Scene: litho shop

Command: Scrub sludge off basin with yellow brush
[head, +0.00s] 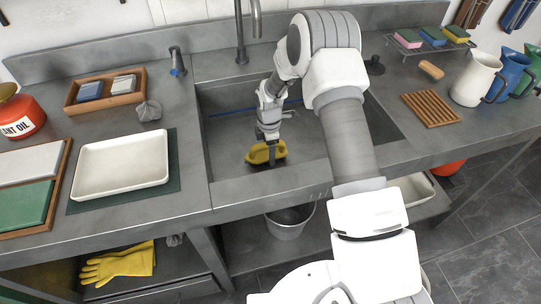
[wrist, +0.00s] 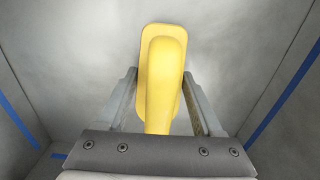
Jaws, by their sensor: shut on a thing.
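The yellow brush (head: 265,153) is down inside the grey basin (head: 225,150), near its front wall. In the wrist view the brush (wrist: 163,70) lies between the two fingers, its handle toward me and its head pointing away. My gripper (head: 270,147) is shut on the brush handle. In the wrist view the basin floor (wrist: 225,50) looks grey with cloudy lighter and darker patches. I cannot tell whether the bristles touch the floor; they are hidden under the brush. No clear sludge patch shows in either view.
A faucet (head: 242,40) stands behind the basin. A white tray (head: 120,165) sits on the left counter. A wooden rack (head: 431,108), white jug (head: 474,80) and several sponges stand at right. Blue tape (wrist: 285,110) marks the basin walls. A bucket (head: 290,222) is below.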

